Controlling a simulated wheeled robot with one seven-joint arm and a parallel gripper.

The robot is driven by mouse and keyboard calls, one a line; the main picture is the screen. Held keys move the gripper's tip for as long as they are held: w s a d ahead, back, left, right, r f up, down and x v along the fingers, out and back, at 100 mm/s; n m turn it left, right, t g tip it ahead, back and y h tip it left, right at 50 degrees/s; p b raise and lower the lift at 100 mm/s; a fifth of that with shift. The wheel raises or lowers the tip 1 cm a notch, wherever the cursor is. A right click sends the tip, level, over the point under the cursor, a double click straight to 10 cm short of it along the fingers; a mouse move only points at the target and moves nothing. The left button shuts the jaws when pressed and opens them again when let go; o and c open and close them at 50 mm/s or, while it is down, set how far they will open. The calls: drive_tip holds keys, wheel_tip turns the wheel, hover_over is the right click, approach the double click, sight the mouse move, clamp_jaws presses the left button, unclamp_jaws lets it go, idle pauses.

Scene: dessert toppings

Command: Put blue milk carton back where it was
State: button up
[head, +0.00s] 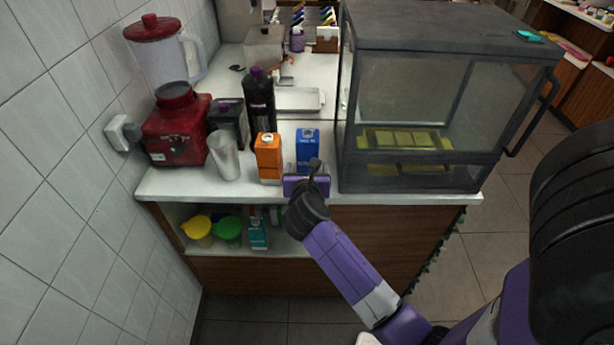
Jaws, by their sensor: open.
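The blue milk carton (307,146) stands upright on the white counter (180,184), near its front edge, between an orange carton and a glass case. My gripper (306,180) is open, just in front of the carton's lower part and hiding it. I cannot tell whether the gripper touches the carton. The fingertips are hard to make out from this view.
An orange carton (268,158) stands close on the left, with a metal cup (224,156), a red blender (178,125) and a dark bottle (259,98) beyond. The glass case (420,110) stands close on the right. A shelf below holds yellow (198,229) and green (229,231) containers.

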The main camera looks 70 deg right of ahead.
drive_tip(key=s+a+f+m+t+y, duration=0.1)
drive_tip(key=s+a+m+t+y, duration=0.3)
drive_tip(key=a, duration=0.9)
drive_tip(key=s+a+f+m+t+y, duration=0.1)
drive_tip(key=s+a+m+t+y, duration=0.3)
drive_tip(key=a, duration=0.8)
drive_tip(key=s+a+r+m+t+y, duration=0.1)
drive_tip(key=s+a+r+m+y, duration=0.3)
drive_tip(key=s+a+r+m, duration=0.6)
drive_tip(key=s+a+m, duration=0.2)
drive_tip(key=m, duration=0.2)
drive_tip(key=shift+s+a+r+m+t, duration=0.2)
drive_tip(key=shift+s+r+m+t, duration=0.1)
